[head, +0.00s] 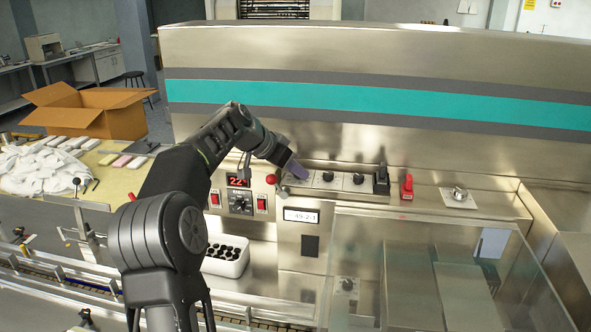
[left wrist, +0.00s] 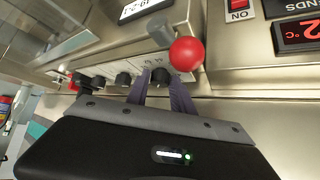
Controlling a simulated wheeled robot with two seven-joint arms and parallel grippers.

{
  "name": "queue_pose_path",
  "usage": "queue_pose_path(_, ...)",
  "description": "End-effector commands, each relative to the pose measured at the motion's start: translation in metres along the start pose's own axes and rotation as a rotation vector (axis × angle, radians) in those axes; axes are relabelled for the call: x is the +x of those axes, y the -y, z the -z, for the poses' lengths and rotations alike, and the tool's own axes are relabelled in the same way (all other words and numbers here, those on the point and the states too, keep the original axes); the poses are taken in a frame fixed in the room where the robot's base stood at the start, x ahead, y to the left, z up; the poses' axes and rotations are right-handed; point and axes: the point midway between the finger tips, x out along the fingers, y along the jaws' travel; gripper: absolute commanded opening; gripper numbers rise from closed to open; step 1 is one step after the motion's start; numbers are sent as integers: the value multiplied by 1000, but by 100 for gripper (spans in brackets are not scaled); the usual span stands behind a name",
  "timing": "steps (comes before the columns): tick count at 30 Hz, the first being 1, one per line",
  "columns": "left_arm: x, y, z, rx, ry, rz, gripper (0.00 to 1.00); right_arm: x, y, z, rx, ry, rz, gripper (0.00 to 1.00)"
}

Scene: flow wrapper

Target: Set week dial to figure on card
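My left gripper (head: 297,169) reaches to the left end of a row of black dials on the machine's ledge. In the left wrist view its two purple fingers (left wrist: 161,84) stand apart on either side of a black dial knob (left wrist: 160,76). I cannot tell whether they touch it. Two more dials, a middle one (head: 327,177) and a right one (head: 359,179), stand to the right in the head view. A white card or display (head: 301,215) below the ledge bears small figures, too small to read surely. My right gripper is not in view.
A red ball knob (head: 271,179) stands close to the left gripper; it is near the fingers in the left wrist view (left wrist: 187,54). A black switch (head: 381,180) and a red switch (head: 407,187) stand to the right. A clear cover (head: 430,250) lies in front.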

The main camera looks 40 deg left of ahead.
Motion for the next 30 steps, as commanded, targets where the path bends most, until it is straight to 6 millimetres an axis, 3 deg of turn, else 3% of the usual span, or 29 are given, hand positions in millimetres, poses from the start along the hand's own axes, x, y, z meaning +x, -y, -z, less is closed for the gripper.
queue_pose_path(6, 0, 0, 0, -1, -1, 0, 47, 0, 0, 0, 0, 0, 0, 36)
queue_pose_path(17, -5, 0, 0, -1, -2, 1, 47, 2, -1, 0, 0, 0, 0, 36)
queue_pose_path(30, -68, 0, 0, 0, -2, 2, 47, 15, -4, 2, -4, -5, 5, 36)
